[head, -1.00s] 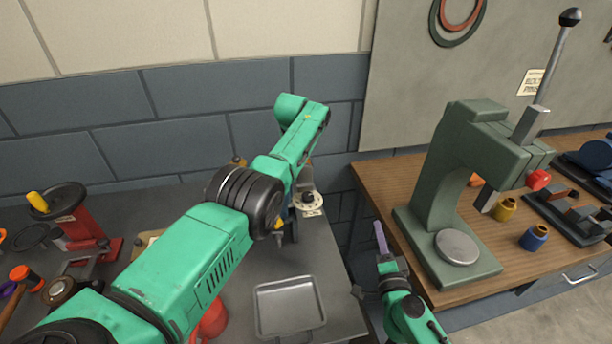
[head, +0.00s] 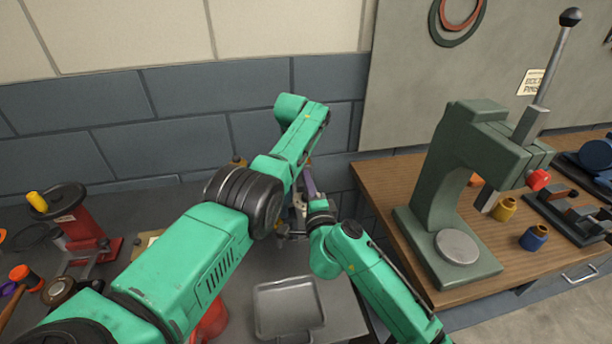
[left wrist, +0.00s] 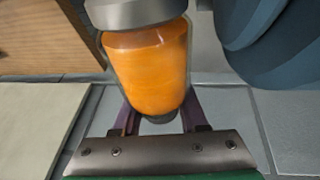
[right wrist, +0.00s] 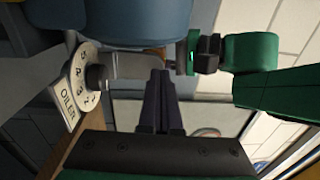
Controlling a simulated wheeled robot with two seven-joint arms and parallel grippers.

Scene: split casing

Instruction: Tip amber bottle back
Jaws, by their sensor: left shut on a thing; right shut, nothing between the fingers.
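The amber bottle (left wrist: 150,68) shows close up in the left wrist view, glass with orange contents and a grey metal cap at the top of the picture. My left gripper (left wrist: 160,112) is shut on it, one purple finger on each side. In the head view my own left arm hides the bottle and that gripper. My right gripper (head: 309,182) is shut and empty behind the tray. In the right wrist view its fingertips (right wrist: 160,75) point towards a blue body (right wrist: 135,20), beside a white numbered dial (right wrist: 85,85) marked OILER.
A grey metal tray (head: 290,334) lies at the front of the grey bench. A red tool (head: 85,230) and a hammer (head: 22,285) are at the left. A green press (head: 440,190) stands on the wooden bench at right.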

